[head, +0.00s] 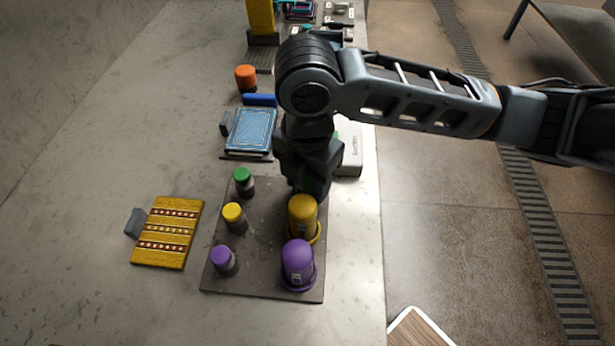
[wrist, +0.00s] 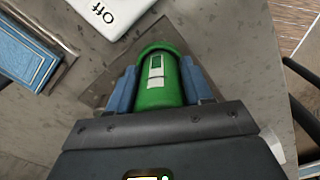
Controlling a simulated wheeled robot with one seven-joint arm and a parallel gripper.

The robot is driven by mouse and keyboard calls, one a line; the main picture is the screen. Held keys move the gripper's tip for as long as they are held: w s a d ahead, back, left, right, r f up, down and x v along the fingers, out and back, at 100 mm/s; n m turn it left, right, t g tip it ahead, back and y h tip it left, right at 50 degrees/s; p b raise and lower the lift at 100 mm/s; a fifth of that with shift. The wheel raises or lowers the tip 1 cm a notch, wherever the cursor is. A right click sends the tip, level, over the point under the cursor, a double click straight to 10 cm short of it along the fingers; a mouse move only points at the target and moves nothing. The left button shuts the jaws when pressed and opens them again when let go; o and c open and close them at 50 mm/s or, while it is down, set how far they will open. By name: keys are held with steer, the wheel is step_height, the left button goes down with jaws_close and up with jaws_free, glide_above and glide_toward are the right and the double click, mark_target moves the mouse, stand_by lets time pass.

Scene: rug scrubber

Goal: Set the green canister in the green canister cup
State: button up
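The green canister (wrist: 158,88) has a white label and sits between the two fingers of my gripper (wrist: 160,88), which touch its sides. In the head view my gripper (head: 311,187) is over the upper right corner of the dark tray (head: 265,275), and only a sliver of green shows there. A round green rim at the canister's far end in the wrist view (wrist: 158,47) looks like the green canister cup. I cannot tell whether the canister is seated in it. A yellow canister (head: 302,215) and a purple canister (head: 298,262) stand upright in matching rings nearby.
Small jars with green (head: 243,180), yellow (head: 234,216) and purple (head: 223,258) caps stand along the tray's left side. A blue book (head: 250,130) and a white box (head: 350,150) lie behind. A yellow board (head: 168,233) lies left. The counter at far left is clear.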

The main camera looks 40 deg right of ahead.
steer(key=o, duration=0.4)
steer(key=shift+r, duration=0.15)
step_height(320, 180, up, 8)
steer(key=shift+f, duration=0.2)
stand_by(0.4)
steer(key=shift+r+p, duration=0.8)
steer(key=shift+r, duration=0.2)
